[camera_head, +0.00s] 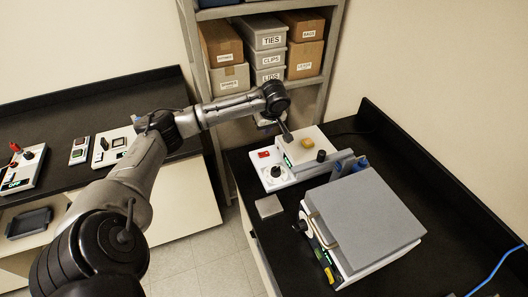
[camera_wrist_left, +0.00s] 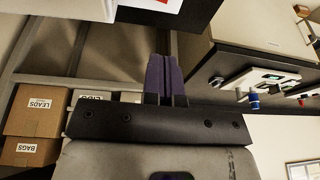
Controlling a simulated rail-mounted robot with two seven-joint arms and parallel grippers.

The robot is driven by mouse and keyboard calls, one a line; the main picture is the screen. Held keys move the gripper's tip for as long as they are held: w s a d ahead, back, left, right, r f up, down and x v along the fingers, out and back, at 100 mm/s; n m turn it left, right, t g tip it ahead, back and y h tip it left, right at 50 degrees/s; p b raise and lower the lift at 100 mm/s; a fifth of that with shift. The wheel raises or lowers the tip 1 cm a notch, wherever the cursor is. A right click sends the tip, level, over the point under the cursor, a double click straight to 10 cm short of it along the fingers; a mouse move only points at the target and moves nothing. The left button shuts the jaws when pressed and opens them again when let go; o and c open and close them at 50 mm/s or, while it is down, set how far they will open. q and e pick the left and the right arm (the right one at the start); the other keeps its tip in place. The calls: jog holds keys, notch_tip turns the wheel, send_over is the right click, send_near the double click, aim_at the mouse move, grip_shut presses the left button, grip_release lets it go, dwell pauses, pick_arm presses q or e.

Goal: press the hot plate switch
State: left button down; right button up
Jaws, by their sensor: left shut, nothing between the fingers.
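A white bench unit (camera_head: 318,146) stands on the black bench right of centre in the head view. My left gripper (camera_head: 287,135) is above and behind the unit's left part, apart from the red switch as far as I can tell. In the left wrist view the dark fingers (camera_wrist_left: 167,78) are together and empty. A white edge with a red patch (camera_wrist_left: 160,2) shows above them. My right gripper is out of view.
A large grey-lidded instrument (camera_head: 365,222) stands in front of the unit. A small grey block (camera_head: 269,206) lies at the bench's left edge. Shelves with labelled boxes (camera_head: 264,60) stand behind. A left counter (camera_head: 60,118) holds other small devices.

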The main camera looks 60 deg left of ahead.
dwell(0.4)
pick_arm(q)
jog(key=b, duration=0.1)
send_near(260, 153)
jog(key=x, duration=0.5)
jog(key=shift+a, duration=0.15)
jog(key=shift+f, duration=0.8)
